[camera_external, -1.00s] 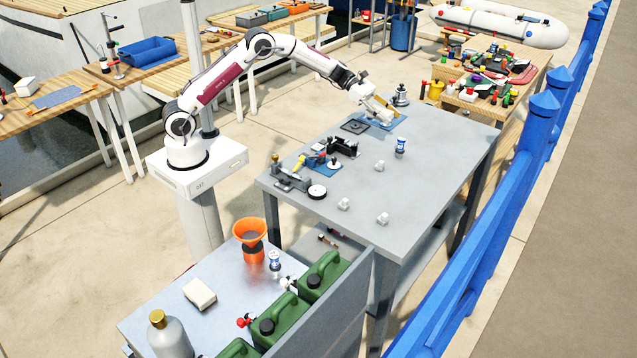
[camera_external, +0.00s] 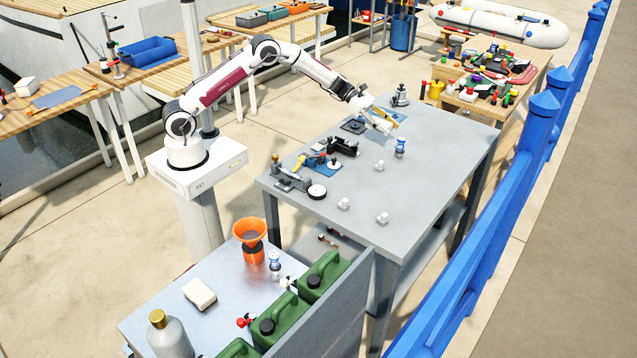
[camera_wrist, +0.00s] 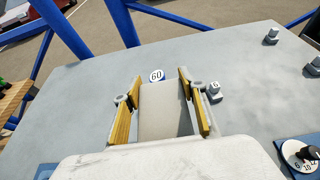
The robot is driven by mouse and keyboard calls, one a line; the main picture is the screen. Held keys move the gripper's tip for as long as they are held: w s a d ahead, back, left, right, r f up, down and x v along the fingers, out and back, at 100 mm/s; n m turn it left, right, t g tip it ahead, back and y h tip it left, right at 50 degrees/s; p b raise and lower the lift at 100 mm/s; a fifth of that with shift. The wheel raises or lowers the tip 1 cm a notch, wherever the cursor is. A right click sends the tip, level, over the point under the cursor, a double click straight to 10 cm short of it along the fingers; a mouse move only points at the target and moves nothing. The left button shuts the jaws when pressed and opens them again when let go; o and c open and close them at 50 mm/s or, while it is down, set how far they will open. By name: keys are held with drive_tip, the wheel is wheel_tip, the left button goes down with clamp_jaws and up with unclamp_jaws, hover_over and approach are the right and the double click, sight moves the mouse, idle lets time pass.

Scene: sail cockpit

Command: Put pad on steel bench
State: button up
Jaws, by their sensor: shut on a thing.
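My gripper (camera_external: 384,122) is above the far half of the steel bench (camera_external: 430,165). In the wrist view, its yellow-lined fingers (camera_wrist: 160,112) are shut on a pale grey-beige block that looks like the pad (camera_wrist: 160,105). The pad lies between both fingers, and its near end is hidden by the white body in front. In the outside view the pad is too small to make out clearly. The bare grey bench top (camera_wrist: 75,90) shows beyond and around the fingers. I cannot tell the exact gap below the pad.
A small blue-and-white container (camera_external: 400,146) stands just right of my gripper; a round "60" label (camera_wrist: 156,76) shows ahead of the fingers. Small pale fittings (camera_external: 382,218) stand nearer. Tools and a black block (camera_external: 345,145) line the left edge. The bench's right side is clear.

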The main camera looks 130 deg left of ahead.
hover_over(383, 152)
drive_tip(key=shift+w+f, duration=0.2)
drive_tip(key=shift+f, duration=1.25)
drive_tip(key=shift+w+f, duration=0.2)
drive_tip(key=shift+f, duration=1.25)
drive_tip(key=shift+f, duration=0.1)
drive_tip(key=shift+f, duration=1.8)
drive_tip(key=shift+f, duration=0.1)
drive_tip(key=o, duration=1.1)
drive_tip(key=shift+s+r, duration=0.35)
drive_tip(key=shift+s, duration=0.15)
drive_tip(key=v, duration=1.1)
